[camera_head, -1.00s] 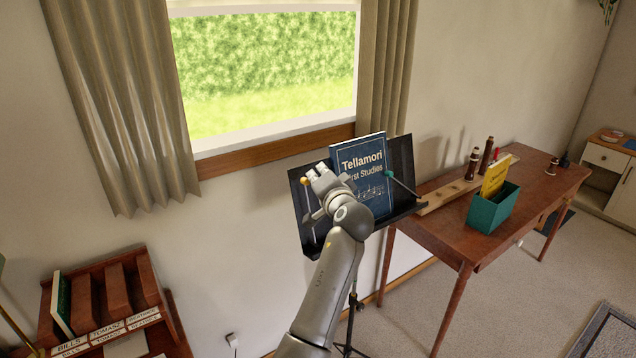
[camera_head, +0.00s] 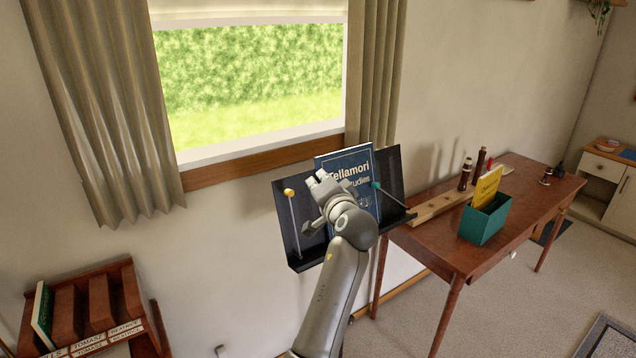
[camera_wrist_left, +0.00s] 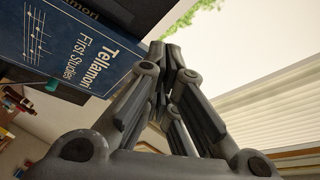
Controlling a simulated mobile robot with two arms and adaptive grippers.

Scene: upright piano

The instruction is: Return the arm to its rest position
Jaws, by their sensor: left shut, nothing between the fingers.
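My left arm (camera_head: 338,290) rises from the bottom of the head view toward the music stand (camera_head: 395,170). My left gripper (camera_head: 316,180) is shut and empty, in front of the stand in that view. A blue book titled "Tellamori First Studies" (camera_head: 360,165) stands upright on the stand, partly hidden behind my gripper and wrist. In the left wrist view the shut fingers (camera_wrist_left: 170,55) point up beside the blue book (camera_wrist_left: 85,45), with no clear contact. My right gripper is in neither view.
A wooden table (camera_head: 450,250) to the right bears a green box (camera_head: 484,222) with a yellow book (camera_head: 487,186) and some dark wooden pieces. A slotted wooden rack (camera_head: 100,305) with name labels stands at lower left. A window (camera_head: 250,80) and curtains are behind.

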